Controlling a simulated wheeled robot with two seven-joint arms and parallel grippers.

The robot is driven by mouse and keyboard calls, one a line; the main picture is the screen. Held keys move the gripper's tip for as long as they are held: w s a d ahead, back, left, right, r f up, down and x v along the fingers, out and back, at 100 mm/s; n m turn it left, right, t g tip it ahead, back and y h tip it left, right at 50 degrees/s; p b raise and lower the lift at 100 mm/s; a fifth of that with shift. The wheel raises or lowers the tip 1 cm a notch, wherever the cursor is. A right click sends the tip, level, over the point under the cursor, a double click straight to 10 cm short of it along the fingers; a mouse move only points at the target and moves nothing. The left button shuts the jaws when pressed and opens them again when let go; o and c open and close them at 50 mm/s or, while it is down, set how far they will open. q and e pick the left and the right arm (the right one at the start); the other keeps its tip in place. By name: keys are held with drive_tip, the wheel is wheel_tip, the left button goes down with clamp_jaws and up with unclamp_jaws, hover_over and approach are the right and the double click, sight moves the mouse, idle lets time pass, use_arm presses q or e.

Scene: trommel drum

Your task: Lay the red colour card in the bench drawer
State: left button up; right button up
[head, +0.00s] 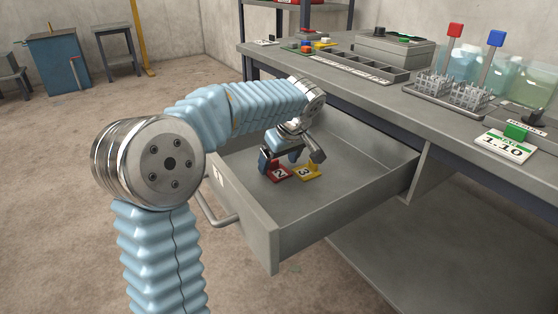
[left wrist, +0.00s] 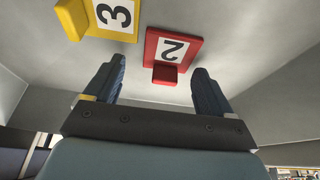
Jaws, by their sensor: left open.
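The bench drawer (head: 276,230) is pulled out below the bench top. The red colour card (head: 278,174), marked 2 and with a red block on it, lies on the drawer floor. A yellow card (head: 308,172) marked 3 lies beside it. My left gripper (head: 291,160) is inside the drawer, low over the red card. In the left wrist view, the open fingers of my left gripper (left wrist: 156,85) are spread with the red card (left wrist: 172,50) just beyond the tips, the gap empty. The yellow card (left wrist: 97,17) is at upper left there. My right gripper is not in view.
The drawer's right side is clear. Its handle (head: 216,208) sticks out in front.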

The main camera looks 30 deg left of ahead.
sight(288, 180)
use_arm(q)
drive_tip(key=p+v, duration=0.2)
drive_tip(key=v, duration=0.9)
drive_tip(key=shift+r, duration=0.3)
drive_tip(key=shift+d, duration=0.1)
